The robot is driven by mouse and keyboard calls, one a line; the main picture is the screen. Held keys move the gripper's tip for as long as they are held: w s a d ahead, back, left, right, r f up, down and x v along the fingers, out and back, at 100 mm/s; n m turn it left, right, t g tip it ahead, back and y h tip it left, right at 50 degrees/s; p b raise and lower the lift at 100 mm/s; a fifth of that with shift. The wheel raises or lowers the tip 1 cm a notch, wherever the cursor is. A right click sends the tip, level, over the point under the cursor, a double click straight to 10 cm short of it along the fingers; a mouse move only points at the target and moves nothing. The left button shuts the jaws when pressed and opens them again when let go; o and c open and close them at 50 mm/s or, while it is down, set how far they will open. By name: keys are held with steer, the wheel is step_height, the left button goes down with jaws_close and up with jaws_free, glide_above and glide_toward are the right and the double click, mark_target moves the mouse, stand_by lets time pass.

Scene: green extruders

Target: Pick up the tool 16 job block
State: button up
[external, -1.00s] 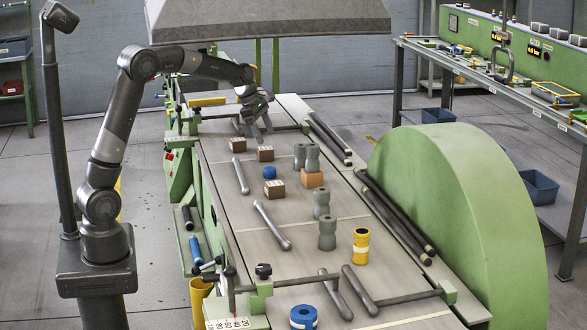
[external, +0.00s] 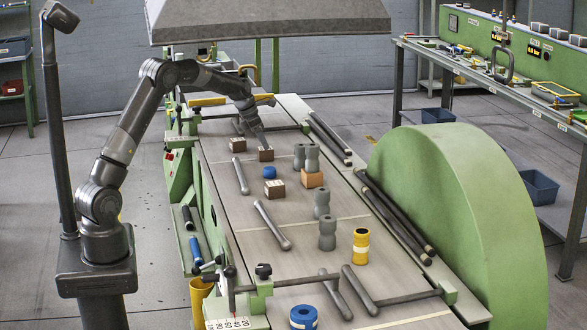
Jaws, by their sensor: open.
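Small dark brown blocks with pale tops stand on the grey table (external: 225,187). One block (external: 266,155) is right at my gripper, a second block (external: 238,146) is to its left, and a third block (external: 275,191) is nearer the camera. Their markings are too small to read, so I cannot tell which is the tool 16 job block. My gripper (external: 262,146) is open and points down at the block beside the far end of the table. Its fingers partly overlap that block, and I cannot tell whether they touch it.
A blue ring (external: 270,172) lies close by. Grey spools (external: 299,156) stand to the right, one near an orange block (external: 312,179). Grey rods (external: 272,226) lie on the table. A yellow cylinder (external: 361,244) and another blue ring (external: 303,317) are nearer. A grey hood (external: 265,20) hangs above.

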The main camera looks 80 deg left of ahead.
mark_target(265, 154)
steer(key=x, duration=0.4)
steer(key=shift+w+d+f, duration=0.1)
steer(key=shift+w+f, duration=0.05)
steer(key=shift+f, duration=0.25)
steer(key=c, duration=1.1)
